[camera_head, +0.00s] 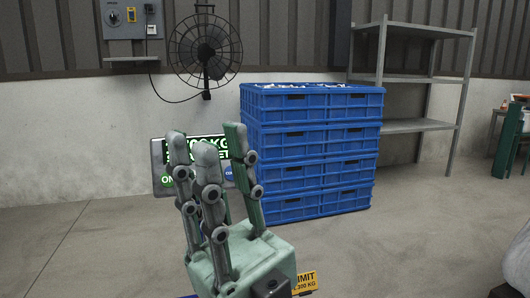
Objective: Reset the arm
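My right gripper (207,150) stands upright in the lower middle of the head view, with its palm low and its several grey-green jointed fingers pointing up. The fingers are spread apart and nothing is seen between them, so it is open and empty. The rest of the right arm is mostly cut off by the bottom edge of the picture. My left gripper is not in view.
Stacked blue crates (314,143) stand behind and right of the gripper, the top one filled. A display (160,168) is partly hidden behind the fingers. A grey metal shelf (418,80) stands at the right. A wall fan (205,50) hangs behind. Floor (95,245) is clear at left.

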